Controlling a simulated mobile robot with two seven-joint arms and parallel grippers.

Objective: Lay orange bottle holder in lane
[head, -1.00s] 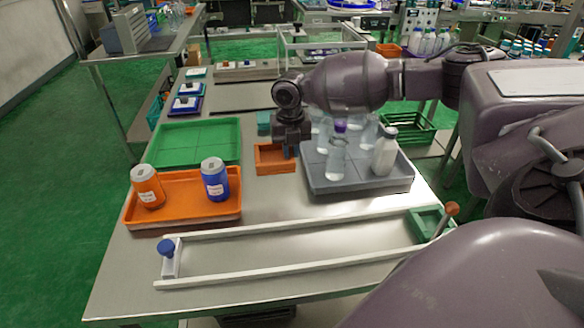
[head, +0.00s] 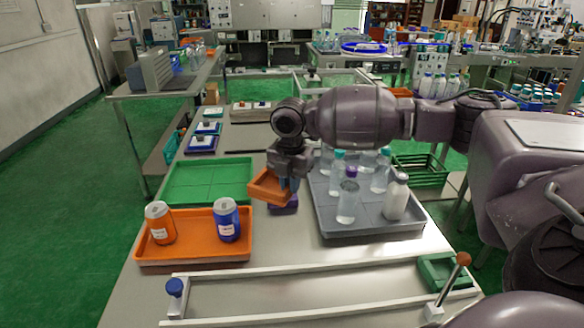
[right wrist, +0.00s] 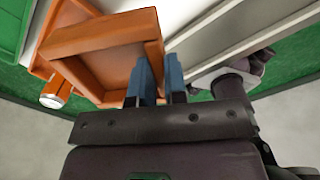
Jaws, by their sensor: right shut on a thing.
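The orange bottle holder (head: 268,188) is a small open box held tilted above the table, between the green tray and the grey tray. My right gripper (head: 291,178) is shut on one wall of it. In the right wrist view the holder (right wrist: 100,50) fills the upper left, its wall between the blue fingers (right wrist: 160,78). The lane (head: 300,290) is a long strip between two pale rails at the table's front, with a blue knob (head: 175,287) at its left end. It is empty between the rails. My left gripper is not in view.
An orange tray (head: 190,254) holds an orange and a blue bottle. A green tray (head: 208,180) is empty. A grey tray (head: 370,229) holds several bottles. A purple item (head: 285,204) lies below the holder. A green block (head: 440,270) and lever (head: 463,259) stand at the lane's right end.

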